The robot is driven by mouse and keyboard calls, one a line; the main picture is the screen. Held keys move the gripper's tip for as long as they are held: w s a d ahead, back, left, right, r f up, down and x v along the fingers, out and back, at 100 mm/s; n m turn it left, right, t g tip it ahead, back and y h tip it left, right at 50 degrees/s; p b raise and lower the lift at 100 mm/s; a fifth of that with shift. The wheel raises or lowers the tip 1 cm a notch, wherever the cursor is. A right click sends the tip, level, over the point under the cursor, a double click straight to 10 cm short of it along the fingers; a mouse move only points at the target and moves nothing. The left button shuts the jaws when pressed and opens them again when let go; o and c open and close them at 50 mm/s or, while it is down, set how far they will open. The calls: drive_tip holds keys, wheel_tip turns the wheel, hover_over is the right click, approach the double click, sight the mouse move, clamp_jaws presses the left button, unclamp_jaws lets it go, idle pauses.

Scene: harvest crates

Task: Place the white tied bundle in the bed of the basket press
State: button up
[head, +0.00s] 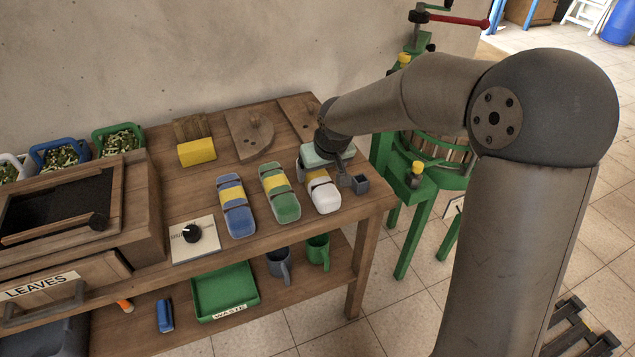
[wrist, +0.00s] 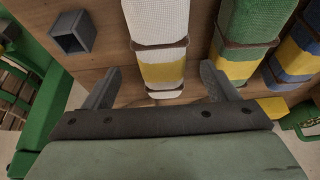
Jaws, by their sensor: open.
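The white tied bundle (head: 326,201) lies on the table near its right end, with a yellow band round its middle and dark ties. In the wrist view the white bundle (wrist: 158,20) runs between the fingers. My gripper (head: 328,177) is open over the bundle's far half; in the wrist view my gripper (wrist: 160,88) has one finger on each side of it, and contact cannot be told. The basket press (head: 413,188), a green frame with a slatted wooden basket, stands right of the table, partly behind my arm. The inside of its bed is hidden.
A green bundle (head: 283,203) and a blue bundle (head: 237,217) lie left of the white one. A small grey square tube (head: 360,184) stands close on its right. A yellow block (head: 197,152) and wooden boards are behind. Mugs and a green tray (head: 224,290) sit on the lower shelf.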

sight(318, 175)
drive_tip(key=x, duration=0.4)
drive_tip(key=shift+w+a+f, duration=0.25)
drive_tip(key=shift+r, duration=0.1)
drive_tip(key=c, duration=1.5)
